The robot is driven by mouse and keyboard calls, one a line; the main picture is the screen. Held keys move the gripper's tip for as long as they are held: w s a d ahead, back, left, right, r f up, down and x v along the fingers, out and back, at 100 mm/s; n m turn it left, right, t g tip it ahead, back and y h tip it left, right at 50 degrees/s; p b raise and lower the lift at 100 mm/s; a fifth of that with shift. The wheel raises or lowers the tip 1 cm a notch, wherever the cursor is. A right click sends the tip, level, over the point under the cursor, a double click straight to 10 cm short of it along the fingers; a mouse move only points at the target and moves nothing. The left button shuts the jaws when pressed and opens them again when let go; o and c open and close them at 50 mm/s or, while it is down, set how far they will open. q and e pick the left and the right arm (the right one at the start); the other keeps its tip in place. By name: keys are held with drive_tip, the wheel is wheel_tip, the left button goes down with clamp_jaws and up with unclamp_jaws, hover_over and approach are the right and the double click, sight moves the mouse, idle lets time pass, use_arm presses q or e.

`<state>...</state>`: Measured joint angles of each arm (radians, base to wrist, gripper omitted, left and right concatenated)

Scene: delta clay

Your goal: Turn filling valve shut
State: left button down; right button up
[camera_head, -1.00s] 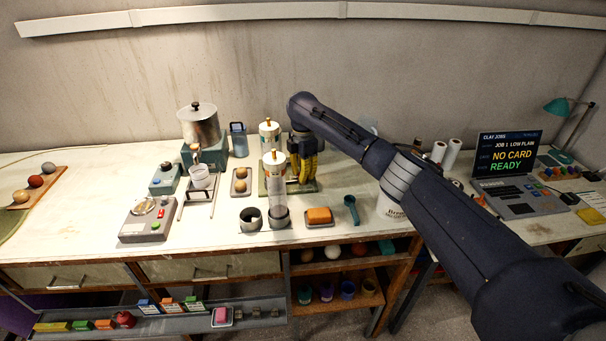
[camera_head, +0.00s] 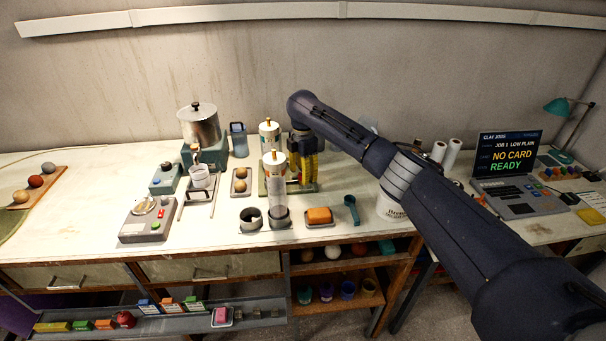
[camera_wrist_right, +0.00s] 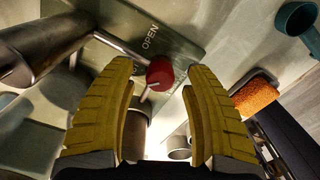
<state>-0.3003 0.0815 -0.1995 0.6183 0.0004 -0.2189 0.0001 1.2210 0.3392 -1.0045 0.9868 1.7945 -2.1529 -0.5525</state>
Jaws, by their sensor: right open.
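In the right wrist view, a red round knob (camera_wrist_right: 160,73) sits at the end of a thin metal lever over a grey-green plate (camera_wrist_right: 165,35) marked OPEN. My right gripper (camera_wrist_right: 157,68) is open, its two yellow fingers apart with the knob between their tips. I cannot tell whether either finger touches it. In the head view, my right gripper (camera_head: 304,172) points down at the filling stand, right of the white cylinders (camera_head: 274,168). The arm and fingers hide the lever there. My left gripper is not in view.
An orange block (camera_head: 319,215) on a small tray and a teal scoop (camera_head: 351,208) lie in front of the right gripper. A metal pot (camera_head: 199,125) stands to the left.

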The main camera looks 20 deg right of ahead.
wheel_tip(320, 180, up, 12)
drive_tip(key=shift+f, duration=0.2)
idle(0.4)
